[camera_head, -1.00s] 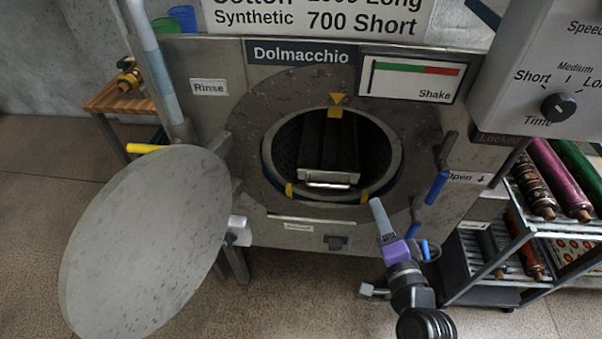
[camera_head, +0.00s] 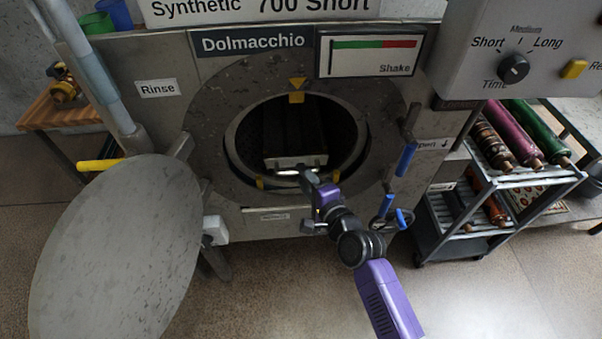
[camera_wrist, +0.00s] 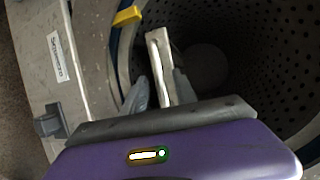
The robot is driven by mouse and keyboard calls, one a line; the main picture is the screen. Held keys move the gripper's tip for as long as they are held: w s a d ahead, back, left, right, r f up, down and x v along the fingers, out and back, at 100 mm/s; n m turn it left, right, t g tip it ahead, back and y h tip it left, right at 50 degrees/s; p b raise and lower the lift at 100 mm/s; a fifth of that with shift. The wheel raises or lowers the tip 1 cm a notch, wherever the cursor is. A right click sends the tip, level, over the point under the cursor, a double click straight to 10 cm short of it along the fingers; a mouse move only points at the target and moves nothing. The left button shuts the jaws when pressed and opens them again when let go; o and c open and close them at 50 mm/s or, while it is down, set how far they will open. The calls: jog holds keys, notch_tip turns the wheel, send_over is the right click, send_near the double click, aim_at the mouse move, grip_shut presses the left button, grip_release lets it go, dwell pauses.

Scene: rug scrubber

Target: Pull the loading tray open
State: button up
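The loading tray (camera_head: 296,161) sits inside the round drum opening of the machine, its pale metal front and handle facing out. My gripper (camera_head: 308,176) is at the tray's front handle, at the lower edge of the opening. In the wrist view, the tray's front strip (camera_wrist: 157,53) runs down toward my gripper (camera_wrist: 160,92). Its grey fingers stand apart, one on each side of the strip's near end. I cannot tell whether they touch the handle. The tray's body is mostly in shadow.
The round door (camera_head: 120,250) hangs open at the left. Blue-handled levers (camera_head: 406,158) are right of the opening. A rack (camera_head: 490,190) with rolled rugs stands at the right. Yellow tabs (camera_wrist: 126,16) sit on the drum rim. The floor in front is clear.

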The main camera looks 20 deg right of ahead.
jog(key=shift+x, duration=0.75)
grip_shut()
dwell(0.9)
